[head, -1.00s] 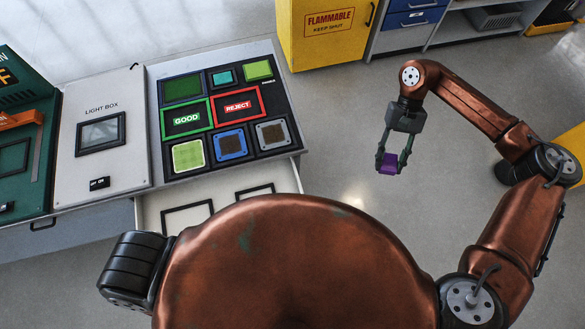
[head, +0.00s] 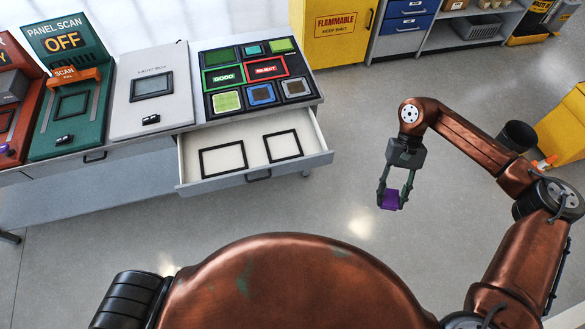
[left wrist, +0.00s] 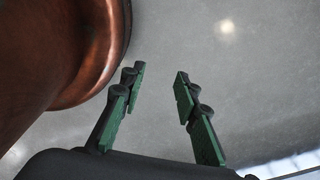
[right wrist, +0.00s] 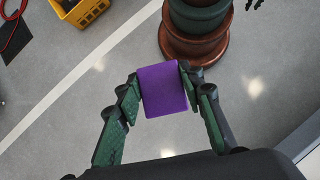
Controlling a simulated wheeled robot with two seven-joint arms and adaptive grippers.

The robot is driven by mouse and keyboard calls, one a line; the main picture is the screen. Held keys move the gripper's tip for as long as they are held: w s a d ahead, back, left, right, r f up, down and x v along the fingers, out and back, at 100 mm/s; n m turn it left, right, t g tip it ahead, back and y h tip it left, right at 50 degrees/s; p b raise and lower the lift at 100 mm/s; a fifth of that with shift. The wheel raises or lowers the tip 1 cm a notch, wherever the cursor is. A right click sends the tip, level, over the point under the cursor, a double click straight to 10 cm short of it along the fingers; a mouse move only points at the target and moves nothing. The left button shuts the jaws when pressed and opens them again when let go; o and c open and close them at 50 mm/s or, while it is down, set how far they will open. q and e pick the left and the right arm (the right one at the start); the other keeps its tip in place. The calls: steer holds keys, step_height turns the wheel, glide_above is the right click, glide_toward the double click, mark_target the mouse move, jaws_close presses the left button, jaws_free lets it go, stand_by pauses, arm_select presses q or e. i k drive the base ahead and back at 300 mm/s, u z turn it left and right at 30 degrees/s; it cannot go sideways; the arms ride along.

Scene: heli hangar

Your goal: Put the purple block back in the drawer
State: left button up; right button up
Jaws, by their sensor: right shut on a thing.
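The purple block (head: 390,200) is held between the fingertips of my right gripper (head: 392,190), above the open floor to the right of the drawer. The right wrist view shows the block (right wrist: 162,89) pinched between both fingers of the right gripper (right wrist: 158,92). The drawer (head: 255,155) is open below the bench and holds two black square frames on its pale floor, with no block in them. My left gripper (left wrist: 158,85) shows only in the left wrist view, its fingers apart with nothing between them, over bare floor.
Above the drawer is a panel (head: 208,109) with GOOD and REJECT labels. A light box (head: 150,90) and a green panel scan station (head: 70,105) stand to its left. A yellow flammable cabinet (head: 335,35) stands behind. The floor between drawer and right gripper is clear.

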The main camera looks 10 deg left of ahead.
mark_target(283, 146)
steer(key=z, duration=0.1)
steer(key=k, duration=0.1)
steer(key=u, duration=0.9)
steer(key=i, duration=0.95)
